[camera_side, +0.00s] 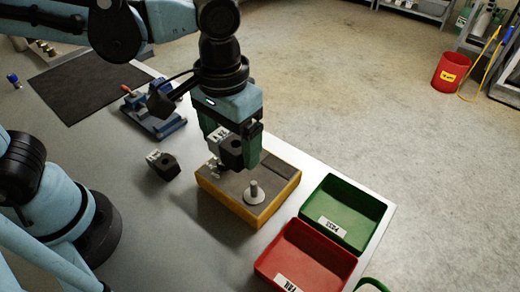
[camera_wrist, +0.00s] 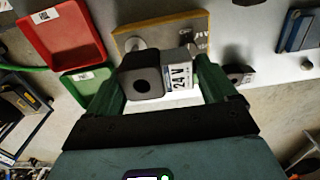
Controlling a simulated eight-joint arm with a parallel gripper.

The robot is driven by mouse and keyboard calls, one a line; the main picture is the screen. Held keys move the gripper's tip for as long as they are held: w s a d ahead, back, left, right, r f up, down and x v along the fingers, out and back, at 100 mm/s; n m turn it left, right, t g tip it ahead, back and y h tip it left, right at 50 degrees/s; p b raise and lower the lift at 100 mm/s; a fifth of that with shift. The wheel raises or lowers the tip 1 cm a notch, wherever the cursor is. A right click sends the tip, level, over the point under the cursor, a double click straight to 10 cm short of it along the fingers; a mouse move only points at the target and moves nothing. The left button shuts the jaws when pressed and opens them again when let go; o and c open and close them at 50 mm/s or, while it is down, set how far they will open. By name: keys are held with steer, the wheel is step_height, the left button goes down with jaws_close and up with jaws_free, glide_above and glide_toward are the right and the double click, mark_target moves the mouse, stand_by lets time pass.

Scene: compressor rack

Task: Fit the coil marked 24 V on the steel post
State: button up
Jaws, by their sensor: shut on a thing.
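The coil marked 24 V (camera_wrist: 142,84) is a black block with a round hole and a white connector side whose label reads 24 V. My gripper (camera_wrist: 160,82) is shut on it, one green finger on each side. In the side view the coil (camera_side: 231,152) hangs between the fingers of my gripper (camera_side: 234,142), above the back left part of the yellow-edged block. The steel post (camera_side: 254,189) stands upright on a round foot on that block, to the right of and nearer than the coil. The coil is apart from the post. In the wrist view the post (camera_wrist: 134,43) shows partly behind the coil.
A second black coil (camera_side: 166,168) lies on the table left of the block (camera_side: 240,222). Green (camera_side: 345,241) and red (camera_side: 265,268) trays stand on the right. A blue vise-like fixture (camera_side: 155,115) and a dark mat (camera_side: 85,82) lie farther back.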

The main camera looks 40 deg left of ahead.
mark_target(248, 189)
steer(key=shift+w+d+r, duration=0.1)
steer(key=shift+w+d, duration=0.05)
steer(key=shift+d, duration=0.45)
steer(key=shift+w+d+r, duration=0.1)
steer(key=shift+w+d, duration=0.05)
steer(key=shift+d, duration=0.45)
steer(key=shift+d+f, duration=0.1)
steer(key=shift+d, duration=0.1)
steer(key=shift+f, duration=1.85)
steer(key=shift+f, duration=0.3)
steer(key=shift+f, duration=0.35)
steer(key=shift+f, duration=0.1)
steer(key=shift+f, duration=1.25)
steer(key=shift+f, duration=0.4)
